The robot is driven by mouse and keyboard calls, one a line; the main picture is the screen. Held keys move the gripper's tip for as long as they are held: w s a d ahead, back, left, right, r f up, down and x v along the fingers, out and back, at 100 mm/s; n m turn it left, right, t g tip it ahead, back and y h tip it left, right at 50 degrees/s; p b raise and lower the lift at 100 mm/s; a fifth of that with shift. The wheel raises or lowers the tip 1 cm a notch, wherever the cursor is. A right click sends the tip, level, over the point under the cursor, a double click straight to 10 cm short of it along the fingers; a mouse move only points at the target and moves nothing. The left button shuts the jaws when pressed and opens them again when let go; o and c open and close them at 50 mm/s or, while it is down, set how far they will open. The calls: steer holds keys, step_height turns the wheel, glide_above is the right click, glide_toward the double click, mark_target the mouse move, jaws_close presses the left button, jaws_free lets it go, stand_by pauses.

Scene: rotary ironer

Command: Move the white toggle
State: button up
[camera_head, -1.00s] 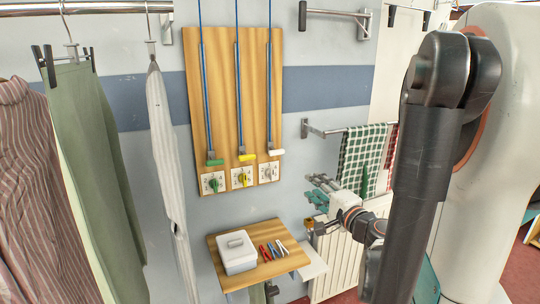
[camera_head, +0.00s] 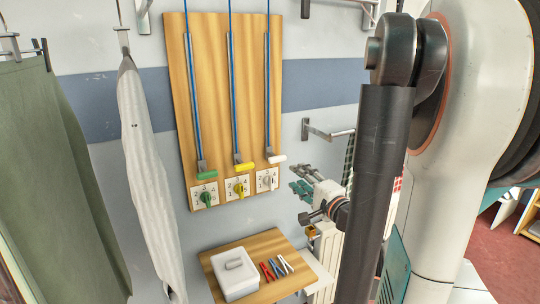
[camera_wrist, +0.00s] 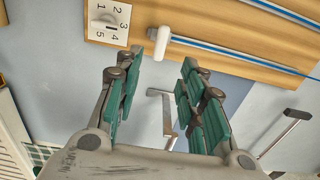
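A wooden board (camera_head: 215,100) on the wall carries three blue rods with green, yellow and white handles. The white handle (camera_head: 277,158) is at the bottom of the right rod. Below it is a white dial (camera_head: 267,181) on a numbered plate. In the wrist view the white handle (camera_wrist: 158,46) lies at the top, beyond the gap between my fingers, with the white dial (camera_wrist: 104,20) to its left. My gripper (camera_head: 297,178) is open and empty, just right of the dial in the head view. In the wrist view my gripper (camera_wrist: 160,68) touches neither.
The green handle (camera_head: 207,174) and yellow handle (camera_head: 243,166) sit to the left, each above a matching dial. A small wooden shelf (camera_head: 212,262) below holds a white box (camera_head: 235,284) and several coloured tools. Wall brackets (camera_head: 320,130) stand out at right; clothes hang at left.

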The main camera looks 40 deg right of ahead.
mark_target(279, 160)
steer(key=b+x, duration=0.3)
steer(key=x, duration=1.1)
steer(key=shift+s+d, duration=0.1)
jaws_close()
